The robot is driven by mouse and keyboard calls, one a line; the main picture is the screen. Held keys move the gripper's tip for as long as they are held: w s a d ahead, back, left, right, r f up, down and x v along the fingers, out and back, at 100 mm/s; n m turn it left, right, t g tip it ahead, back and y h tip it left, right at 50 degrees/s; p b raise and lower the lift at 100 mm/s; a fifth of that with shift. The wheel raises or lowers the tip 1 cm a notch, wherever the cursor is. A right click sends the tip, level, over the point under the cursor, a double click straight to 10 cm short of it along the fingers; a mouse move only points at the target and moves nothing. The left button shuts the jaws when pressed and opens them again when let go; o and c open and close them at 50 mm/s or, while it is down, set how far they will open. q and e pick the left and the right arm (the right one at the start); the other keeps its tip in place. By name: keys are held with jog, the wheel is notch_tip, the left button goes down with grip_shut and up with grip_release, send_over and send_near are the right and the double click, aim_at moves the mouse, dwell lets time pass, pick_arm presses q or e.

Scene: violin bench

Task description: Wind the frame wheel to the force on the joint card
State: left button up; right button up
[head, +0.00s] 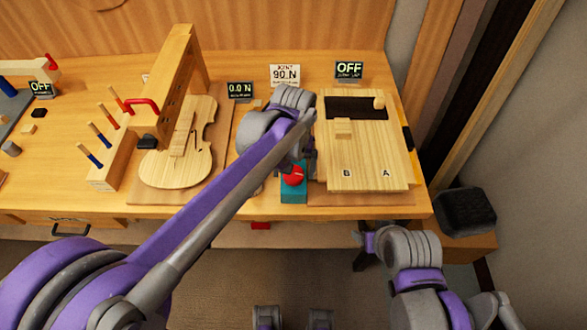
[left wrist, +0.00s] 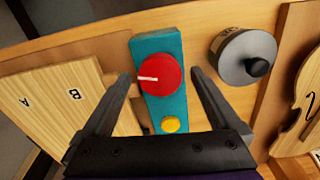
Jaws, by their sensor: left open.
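The joint card (head: 285,75) stands at the back of the bench and reads 90 N. Left of it a small dark display (head: 240,90) reads 0.0 N. A wooden frame (head: 168,85) stands over the pale violin body (head: 190,160), with a red curved part (head: 141,104) on its side. I cannot tell which part is the frame wheel. My left gripper (left wrist: 160,75) is open over a teal box (left wrist: 152,50); its fingers straddle the red knob (left wrist: 161,78) with gaps on both sides.
A yellow button (left wrist: 171,124) is on the teal box. A grey round pot (left wrist: 243,57) with a black knob stands nearby. A board (head: 365,170) marked A and B lies right of the box. Another display (head: 349,70) reads OFF. Handled tools (head: 102,134) stand at left.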

pick_arm(q)
jog(key=c, duration=1.4)
jog(key=shift+o, duration=0.2)
jog(key=m, duration=0.4)
jog(key=o, duration=1.4)
jog(key=shift+c, duration=0.2)
notch_tip(320, 180, up, 11)
jog(key=shift+s+a+f, duration=0.1)
jog(key=shift+f, duration=0.05)
